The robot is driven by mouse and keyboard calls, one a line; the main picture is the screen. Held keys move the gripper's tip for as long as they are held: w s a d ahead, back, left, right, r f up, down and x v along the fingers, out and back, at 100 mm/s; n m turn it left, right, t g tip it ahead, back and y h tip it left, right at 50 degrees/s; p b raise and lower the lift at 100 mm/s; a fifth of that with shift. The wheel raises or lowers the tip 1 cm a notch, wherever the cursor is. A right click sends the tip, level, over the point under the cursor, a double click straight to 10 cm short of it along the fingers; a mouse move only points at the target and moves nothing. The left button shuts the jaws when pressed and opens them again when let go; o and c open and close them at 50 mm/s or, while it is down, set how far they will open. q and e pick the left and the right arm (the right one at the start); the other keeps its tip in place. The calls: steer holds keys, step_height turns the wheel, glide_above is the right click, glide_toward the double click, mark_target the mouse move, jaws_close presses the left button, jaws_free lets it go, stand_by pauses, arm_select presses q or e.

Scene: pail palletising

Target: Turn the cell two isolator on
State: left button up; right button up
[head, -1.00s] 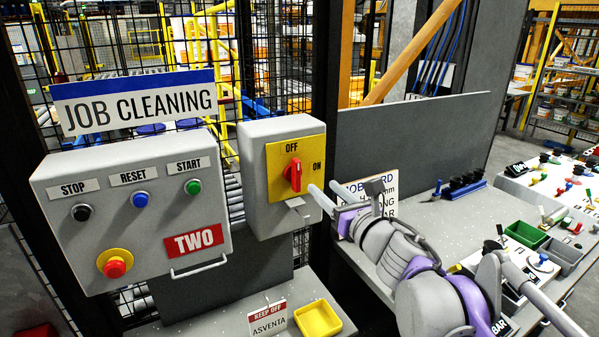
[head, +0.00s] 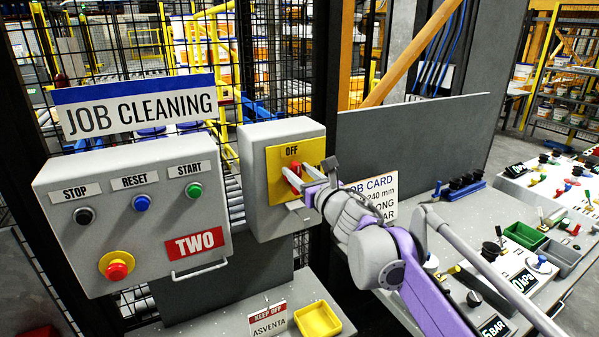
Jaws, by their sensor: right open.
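The isolator is a grey box (head: 258,150) with a yellow plate (head: 277,163) and a red rotary handle (head: 296,166). OFF is printed at the top of the plate; the ON mark at its right is largely covered by my gripper. The handle's upper end shows upright near OFF, and its lower part is hidden behind the fingers. My right gripper (head: 288,177) is open, with its fingertips at the red handle; I cannot tell whether they touch it. A control box (head: 130,210) marked TWO stands to the left of the isolator. My left gripper is not in view.
The control box carries stop, reset and start buttons and a red emergency button (head: 117,271). A yellow tray (head: 318,320) lies below. A job card (head: 372,192) stands behind my right arm. The bench on the right holds green (head: 525,234) and grey bins.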

jaws_close()
stand_by(0.5)
steer(key=m, duration=0.3)
steer(key=shift+w+d+m, duration=0.2)
steer(key=shift+d+m, duration=0.2)
steer(key=m, duration=0.3)
steer(key=d+f+m+b, duration=0.1)
steer(key=m, duration=0.5)
steer(key=shift+w+d+f+b, duration=0.15)
steer(key=shift+w+f+b, duration=0.15)
steer(key=shift+d+f+m+b, duration=0.1)
steer(key=shift+f+m+b, duration=0.1)
steer(key=shift+m, duration=0.65)
steer(key=shift+a+f+m+b, duration=0.1)
steer(key=shift+m+b, duration=0.15)
steer(key=shift+m, duration=0.65)
steer(key=shift+d+f+m+b, duration=0.1)
steer(key=shift+f+m+b, duration=0.1)
steer(key=shift+m, duration=0.65)
